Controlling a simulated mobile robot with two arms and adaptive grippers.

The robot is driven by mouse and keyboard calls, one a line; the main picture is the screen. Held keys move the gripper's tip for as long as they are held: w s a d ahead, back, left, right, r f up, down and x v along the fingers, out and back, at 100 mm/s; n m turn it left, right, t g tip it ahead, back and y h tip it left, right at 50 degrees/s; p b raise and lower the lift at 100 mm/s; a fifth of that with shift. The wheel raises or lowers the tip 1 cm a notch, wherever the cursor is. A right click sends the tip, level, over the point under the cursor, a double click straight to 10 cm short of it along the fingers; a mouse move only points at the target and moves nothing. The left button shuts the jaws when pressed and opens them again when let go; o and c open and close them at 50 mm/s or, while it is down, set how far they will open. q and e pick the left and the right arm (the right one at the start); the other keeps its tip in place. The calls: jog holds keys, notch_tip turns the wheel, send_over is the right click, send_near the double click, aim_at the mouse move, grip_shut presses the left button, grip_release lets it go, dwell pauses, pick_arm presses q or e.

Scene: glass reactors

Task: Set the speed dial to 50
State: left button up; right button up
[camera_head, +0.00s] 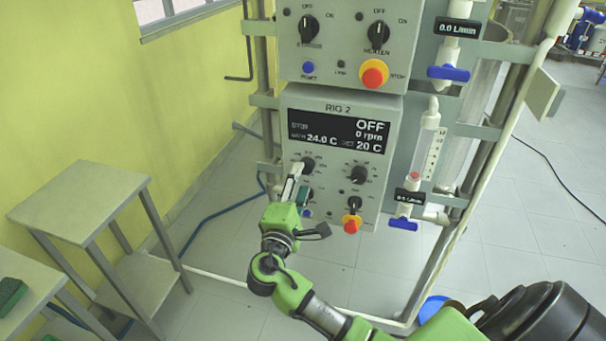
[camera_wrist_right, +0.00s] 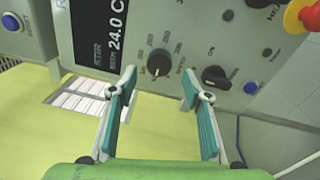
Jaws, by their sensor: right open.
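The RIG 2 control box (camera_head: 292,140) has a dark display (camera_head: 345,131) reading OFF, 0 rpm, 24.0 C and 20 C. The black speed dial (camera_head: 308,165) is at the left below the display. It also shows in the right wrist view (camera_wrist_right: 158,63), ringed by small marks too blurred to read. My right gripper (camera_head: 295,178) is open just in front of the panel. In the wrist view its teal-padded fingers (camera_wrist_right: 158,85) stand either side of the dial, apart from it, with nothing between the pads. My left gripper is out of view.
Close by are a switch knob (camera_wrist_right: 215,76), a blue button (camera_wrist_right: 250,87), a second dial (camera_head: 358,174) and a red stop button (camera_head: 351,226). A flow tube with a blue valve (camera_head: 403,224) is at the right. A grey table (camera_head: 80,187) stands left.

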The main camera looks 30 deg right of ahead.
jog(key=v, duration=0.8)
